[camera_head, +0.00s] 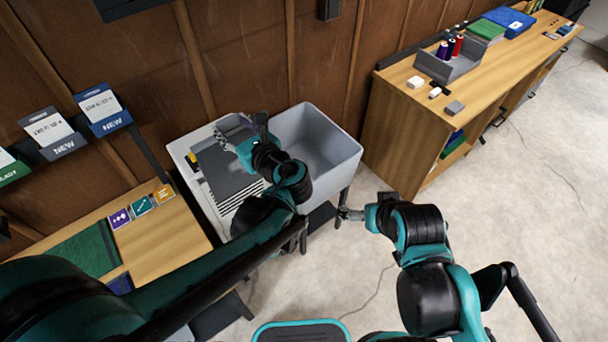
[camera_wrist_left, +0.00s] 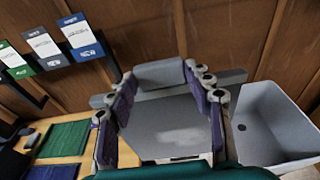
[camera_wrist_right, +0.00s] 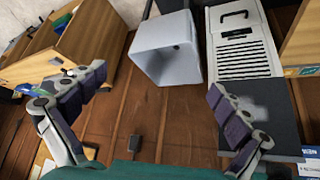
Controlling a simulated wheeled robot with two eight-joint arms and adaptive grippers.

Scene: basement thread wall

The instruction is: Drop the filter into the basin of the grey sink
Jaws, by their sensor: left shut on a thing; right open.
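The filter, a flat dark grey panel (camera_head: 222,172), is over the ridged drainboard side of the sink, left of the basin. My left gripper (camera_head: 232,130) is shut on its far side; in the left wrist view the panel (camera_wrist_left: 165,125) fills the space between the fingers. The filter also shows in the right wrist view (camera_wrist_right: 272,120). I cannot tell whether it touches the drainboard. The grey sink (camera_head: 350,158) has an empty basin, also visible in the left wrist view (camera_wrist_left: 270,115), with a dark drain hole. My right gripper (camera_head: 348,213) is open and empty, in front of the sink.
A wooden workbench (camera_head: 400,130) stands right of the sink with a grey tray of thread spools (camera_head: 448,66) and small blocks. A lower wooden table (camera_head: 160,240) with a green mat stands left. Card holders (camera_head: 100,108) hang on the wall. The floor at right is open.

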